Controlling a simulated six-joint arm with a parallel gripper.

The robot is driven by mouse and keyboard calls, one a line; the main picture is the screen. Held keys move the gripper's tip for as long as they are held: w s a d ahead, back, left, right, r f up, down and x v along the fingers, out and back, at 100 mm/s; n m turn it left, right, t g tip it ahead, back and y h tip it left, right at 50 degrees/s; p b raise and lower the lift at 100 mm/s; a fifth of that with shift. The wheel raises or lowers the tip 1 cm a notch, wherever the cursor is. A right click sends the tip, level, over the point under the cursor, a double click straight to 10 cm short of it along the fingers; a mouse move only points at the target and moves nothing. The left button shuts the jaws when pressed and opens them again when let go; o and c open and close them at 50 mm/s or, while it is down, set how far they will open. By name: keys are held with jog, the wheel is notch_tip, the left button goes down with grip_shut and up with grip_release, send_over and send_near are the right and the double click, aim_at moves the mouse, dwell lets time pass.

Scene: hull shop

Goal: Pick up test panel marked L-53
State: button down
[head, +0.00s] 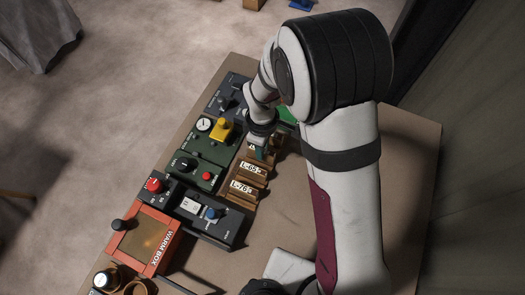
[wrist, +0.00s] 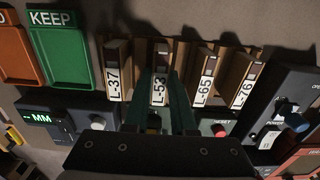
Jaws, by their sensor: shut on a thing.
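The test panel marked L-53 (wrist: 160,88) is a tan panel with a white label, in a row with panels L-37 (wrist: 114,75), L-65 (wrist: 205,80) and L-76 (wrist: 243,85). My gripper (wrist: 163,100) is shut on panel L-53, with a teal finger on each side of it. I cannot tell whether the panel is raised from its place. In the head view my gripper (head: 262,152) is at the far end of the row and mostly hides L-53. Panels L-65 (head: 251,168) and L-76 (head: 243,190) show there.
Panels L-37 and L-65 stand close on either side. A green KEEP tray (wrist: 62,55) and an orange tray (wrist: 14,55) lie beyond L-37. Instrument boxes with knobs line the bench's left side, with an orange WARM BOX (head: 147,243). The bench (head: 290,205) right of the panels is clear.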

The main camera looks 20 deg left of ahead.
jog(key=shift+r, duration=3.35)
